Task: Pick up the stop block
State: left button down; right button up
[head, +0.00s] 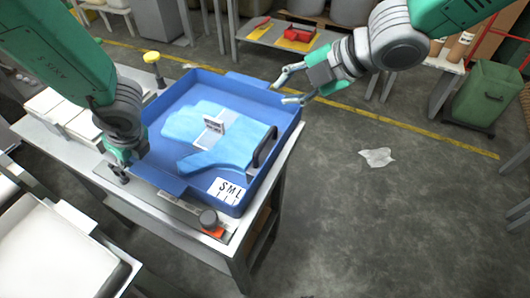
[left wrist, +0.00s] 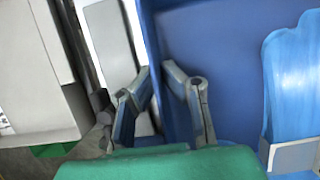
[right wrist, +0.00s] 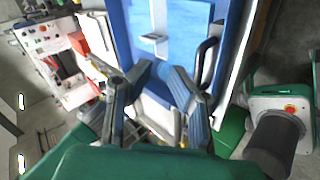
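I cannot tell for sure which thing is the stop block. A small upright grey-white block (head: 214,127) sits on the light-blue glove (head: 232,156) inside the blue tray (head: 286,112). A black handle-like piece (head: 265,146) stands at the tray's right side. A dark round knob on an orange base (head: 210,221) is at the table's front edge. My left gripper (head: 120,170) is open and empty at the tray's left wall; its fingers (left wrist: 157,69) show over the tray's rim. My right gripper (head: 288,87) is open and empty above the tray's far right corner.
A size card marked S M L (head: 227,190) lies at the tray's front corner. A yellow-topped knob (head: 152,58) stands behind the tray. White boxes (head: 62,112) are on the left. A green bin (head: 487,95) stands far right. The floor to the right is mostly clear, with a crumpled sheet (head: 378,157).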

aim_at(268, 135)
jog(key=s+n+g+h, duration=0.1)
jog(key=s+n+h, duration=0.15)
jog(key=s, duration=0.35)
jog(key=shift+n, duration=0.25)
jog(key=x, duration=0.6)
jog(key=shift+s+d+f, duration=0.1)
jog(key=shift+d+f, duration=0.2)
jog(key=shift+f, duration=0.1)
jog(key=shift+y, duration=0.25)
jog(key=shift+x, duration=2.8)
jog(key=shift+d, duration=0.25)
grip_shut()
jog(key=shift+r, duration=0.1)
